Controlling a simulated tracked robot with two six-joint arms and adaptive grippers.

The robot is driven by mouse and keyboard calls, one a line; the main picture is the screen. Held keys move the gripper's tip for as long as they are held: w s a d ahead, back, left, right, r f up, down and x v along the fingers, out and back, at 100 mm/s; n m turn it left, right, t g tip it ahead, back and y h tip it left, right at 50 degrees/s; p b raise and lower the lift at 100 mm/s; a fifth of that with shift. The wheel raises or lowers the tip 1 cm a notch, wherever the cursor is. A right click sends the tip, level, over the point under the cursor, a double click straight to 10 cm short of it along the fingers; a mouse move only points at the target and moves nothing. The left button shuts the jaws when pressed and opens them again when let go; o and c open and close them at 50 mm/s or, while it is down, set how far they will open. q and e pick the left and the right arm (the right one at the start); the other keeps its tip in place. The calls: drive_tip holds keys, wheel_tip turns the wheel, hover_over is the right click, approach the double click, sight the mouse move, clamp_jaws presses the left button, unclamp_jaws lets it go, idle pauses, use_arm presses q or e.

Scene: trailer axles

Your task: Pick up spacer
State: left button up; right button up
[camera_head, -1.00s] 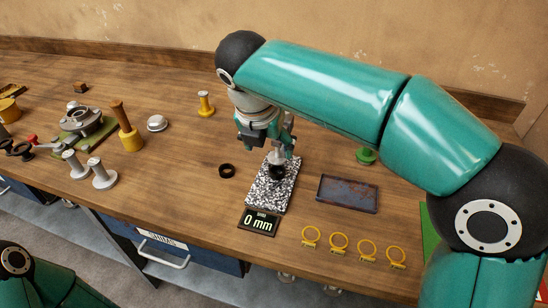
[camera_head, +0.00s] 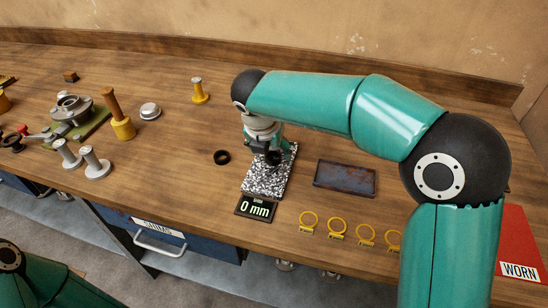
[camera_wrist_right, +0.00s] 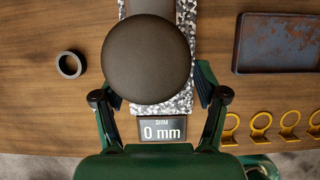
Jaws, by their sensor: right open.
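A small black ring (camera_head: 222,157), perhaps the spacer, lies flat on the bench left of the speckled plate (camera_head: 263,182). It also shows in the right wrist view (camera_wrist_right: 70,65). My right gripper (camera_head: 271,156) is above the speckled plate, pointing down, to the right of the black ring and apart from it. In the right wrist view its fingers (camera_wrist_right: 162,97) are spread on either side of a dark round-topped piece (camera_wrist_right: 147,58) that hides part of the plate. Whether they touch this piece I cannot tell. My left gripper is out of view.
A display (camera_head: 256,208) reading 0 mm is at the plate's front. A rusty tray (camera_head: 345,178) and several yellow rings (camera_head: 337,228) lie to the right. A red WORN mat (camera_head: 518,245) is at far right. Metal posts (camera_head: 95,162) and a green-based fixture (camera_head: 80,115) stand left.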

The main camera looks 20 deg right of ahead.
sight(272, 159)
drive_tip(key=x, duration=0.4)
drive_tip(key=shift+w+a+f, duration=0.1)
drive_tip(key=shift+f, duration=0.05)
drive_tip(key=shift+c, duration=0.3)
drive_tip(key=c, duration=1.2)
